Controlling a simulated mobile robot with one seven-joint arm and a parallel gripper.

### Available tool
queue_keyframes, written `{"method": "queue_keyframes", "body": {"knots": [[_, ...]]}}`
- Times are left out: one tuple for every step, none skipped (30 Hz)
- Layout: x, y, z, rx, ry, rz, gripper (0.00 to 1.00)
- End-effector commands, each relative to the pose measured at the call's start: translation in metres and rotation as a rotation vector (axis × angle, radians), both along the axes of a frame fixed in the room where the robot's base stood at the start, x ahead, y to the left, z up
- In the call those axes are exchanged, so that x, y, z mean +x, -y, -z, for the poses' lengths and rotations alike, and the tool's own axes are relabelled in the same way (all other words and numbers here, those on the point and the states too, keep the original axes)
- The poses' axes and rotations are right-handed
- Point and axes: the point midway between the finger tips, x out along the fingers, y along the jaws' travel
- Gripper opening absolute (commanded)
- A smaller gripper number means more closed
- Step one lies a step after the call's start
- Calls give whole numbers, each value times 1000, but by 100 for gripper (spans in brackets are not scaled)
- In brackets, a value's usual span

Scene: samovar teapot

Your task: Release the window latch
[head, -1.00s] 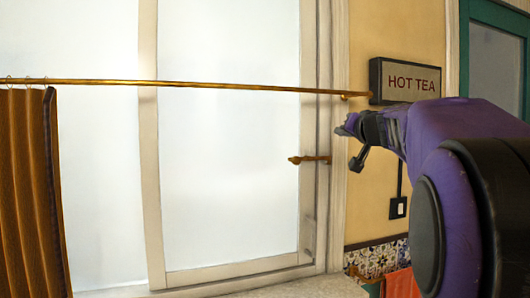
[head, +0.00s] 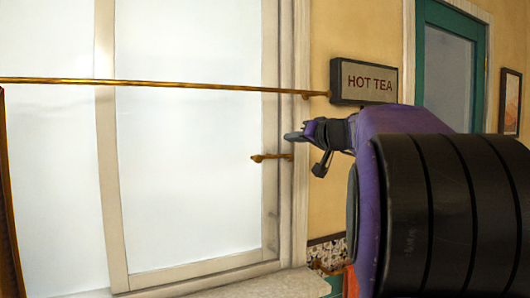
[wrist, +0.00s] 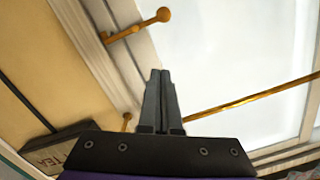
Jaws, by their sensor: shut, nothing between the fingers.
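The window latch (head: 271,157) is a small brass handle on the right side of the window frame (head: 271,215), lying about level, with its knob end to the left. In the wrist view the latch (wrist: 137,27) is at the top, ahead and to the left of the fingertips. My gripper (head: 290,136) is just above and to the right of the latch in the head view, apart from it. In the wrist view my gripper (wrist: 160,75) has its two fingers together with nothing between them. The window (head: 190,150) appears closed.
A brass curtain rod (head: 190,86) runs across the window above the latch, with its bracket near my gripper. A HOT TEA sign (head: 365,82) is on the wall right of the window. The sill (head: 270,286) lies below.

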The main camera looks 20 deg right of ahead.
Motion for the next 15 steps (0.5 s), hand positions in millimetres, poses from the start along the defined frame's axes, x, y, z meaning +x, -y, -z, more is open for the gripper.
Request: {"method": "queue_keyframes", "body": {"knots": [[0, 0, 0, 0, 0, 0, 0], [0, 0, 0, 0, 0, 0, 0], [1, 0, 0, 0, 0, 0, 0], [3, 0, 0, 0, 0, 0, 0], [4, 0, 0, 0, -1, 0, 0], [8, -1, 0, 0, -1, 0, 0], [11, -1, 0, 0, -1, -2, 0], [15, -2, 0, 0, -1, -2, 0], [21, -2, 0, 0, -2, -3, 0], [27, -3, 1, 1, -2, -2, 0], [33, -3, 1, 1, -3, -1, 0], [41, -3, 1, 1, -2, -2, 0], [48, -4, 2, 2, -4, -2, 0], [54, -5, 3, 2, -2, -2, 0], [64, -6, 3, 2, -3, -3, 0]]}}
